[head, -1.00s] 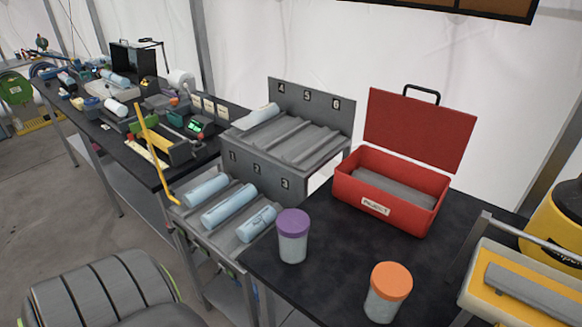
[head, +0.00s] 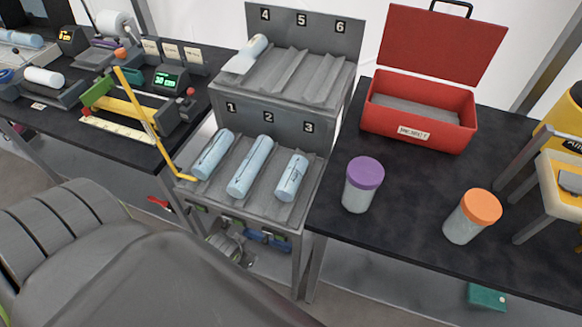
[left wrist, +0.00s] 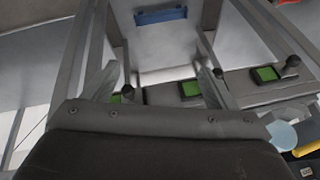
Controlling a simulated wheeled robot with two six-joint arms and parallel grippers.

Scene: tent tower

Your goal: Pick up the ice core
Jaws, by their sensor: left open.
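Light blue ice cores lie in the lower rack (head: 213,183): one in slot 1 (head: 214,154), one in slot 2 (head: 250,166), one in slot 3 (head: 291,177). Another pale core (head: 257,46) lies in slot 4 of the upper rack (head: 290,83). Which core is meant, I cannot tell. My left gripper (left wrist: 158,80) is open and empty in the left wrist view, in front of the rack's metal frame and green-screened units. A pale blue round end, likely a core (left wrist: 283,135), shows at its right. My left gripper's fingers do not show in the head view.
A red open box marked REJECT (head: 418,116), a purple-lidded jar (head: 362,186) and an orange-lidded jar (head: 471,217) stand on the black table (head: 400,220) at right. A yellow bar (head: 150,122) rises beside the rack's left edge. A cluttered bench (head: 150,155) stands at left.

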